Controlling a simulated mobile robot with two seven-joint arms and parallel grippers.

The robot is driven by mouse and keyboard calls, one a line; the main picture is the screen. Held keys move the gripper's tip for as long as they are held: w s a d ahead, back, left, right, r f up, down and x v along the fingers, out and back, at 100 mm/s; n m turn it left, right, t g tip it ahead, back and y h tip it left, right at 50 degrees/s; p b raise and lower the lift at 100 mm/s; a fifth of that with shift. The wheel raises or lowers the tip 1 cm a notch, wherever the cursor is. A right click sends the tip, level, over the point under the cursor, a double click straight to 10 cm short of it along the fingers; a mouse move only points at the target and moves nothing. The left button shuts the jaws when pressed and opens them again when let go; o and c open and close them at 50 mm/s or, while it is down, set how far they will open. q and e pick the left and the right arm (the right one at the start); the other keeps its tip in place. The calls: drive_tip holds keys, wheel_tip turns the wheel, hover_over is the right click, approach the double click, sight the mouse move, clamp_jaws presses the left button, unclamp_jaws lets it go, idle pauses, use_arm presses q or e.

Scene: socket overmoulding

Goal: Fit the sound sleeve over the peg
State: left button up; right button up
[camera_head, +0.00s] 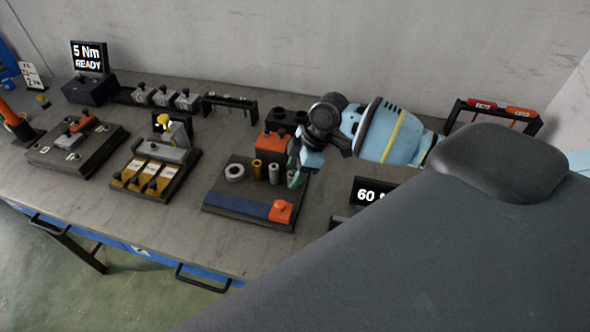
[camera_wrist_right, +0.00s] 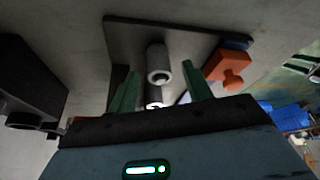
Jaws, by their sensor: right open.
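My right gripper (camera_head: 293,172) is over the right part of a dark fixture board (camera_head: 215,199). In the right wrist view its green fingers (camera_wrist_right: 158,88) are apart, open. A grey hollow sleeve (camera_wrist_right: 158,65) and a second pale round end (camera_wrist_right: 153,97) show between the fingers; I see no grip on either. In the head view a grey cylinder (camera_head: 273,173), a brass sleeve (camera_head: 257,169) and a wide grey ring (camera_head: 235,172) stand on the board. I cannot tell which piece is the sound sleeve or the peg. My left gripper is out of view.
An orange block (camera_head: 274,141) stands behind the board and an orange clamp (camera_head: 281,211) sits at its front right. A display reading 60 (camera_head: 370,193) stands to the right. A fixture with yellow strips (camera_head: 150,178) lies to the left, with bare table between.

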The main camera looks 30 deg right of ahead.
drive_tip(key=v, duration=0.8)
drive_tip(key=shift+f, duration=0.1)
idle(0.7)
